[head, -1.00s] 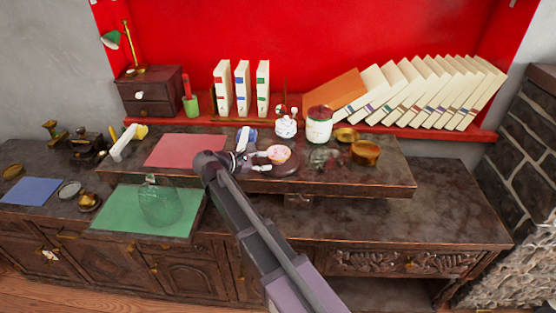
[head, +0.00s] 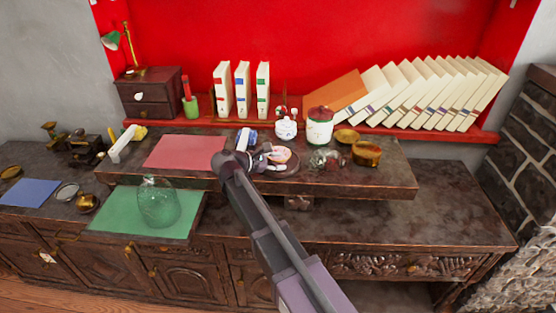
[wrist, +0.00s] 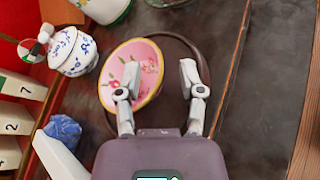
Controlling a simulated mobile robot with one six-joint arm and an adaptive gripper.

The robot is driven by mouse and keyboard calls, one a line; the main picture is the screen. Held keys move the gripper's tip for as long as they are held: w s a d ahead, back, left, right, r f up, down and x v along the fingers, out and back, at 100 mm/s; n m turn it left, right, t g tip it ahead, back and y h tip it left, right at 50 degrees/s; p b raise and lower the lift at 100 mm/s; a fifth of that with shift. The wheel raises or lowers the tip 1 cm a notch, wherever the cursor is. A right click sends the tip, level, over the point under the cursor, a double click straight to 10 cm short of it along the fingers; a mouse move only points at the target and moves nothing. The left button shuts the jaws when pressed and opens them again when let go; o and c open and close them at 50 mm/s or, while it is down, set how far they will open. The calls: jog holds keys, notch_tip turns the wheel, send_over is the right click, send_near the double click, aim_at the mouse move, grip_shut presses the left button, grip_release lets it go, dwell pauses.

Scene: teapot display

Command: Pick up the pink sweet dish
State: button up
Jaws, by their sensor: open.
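The pink sweet dish (head: 282,154) lies on a dark round plate (head: 291,168) on the raised dark shelf. In the wrist view the dish (wrist: 148,52) is a pink disc with a floral pattern and a gold rim, set toward the left of the dark plate (wrist: 182,48). My gripper (head: 268,157) is at the dish and partly covers it in the head view. In the wrist view my gripper (wrist: 159,70) is open and empty. Its left finger overlaps the dish, and its right finger is over the plate beside the dish. I cannot tell whether the fingers touch the dish.
A blue-and-white lidded pot (wrist: 73,50) stands close beside the dish. A red mat (head: 185,151) lies to the left. The shelf's right end is clear.

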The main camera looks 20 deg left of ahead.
jog(key=shift+w+d+f, duration=0.25)
jog(key=shift+w+d, duration=0.15)
jog(key=shift+w, duration=0.1)
grip_shut()
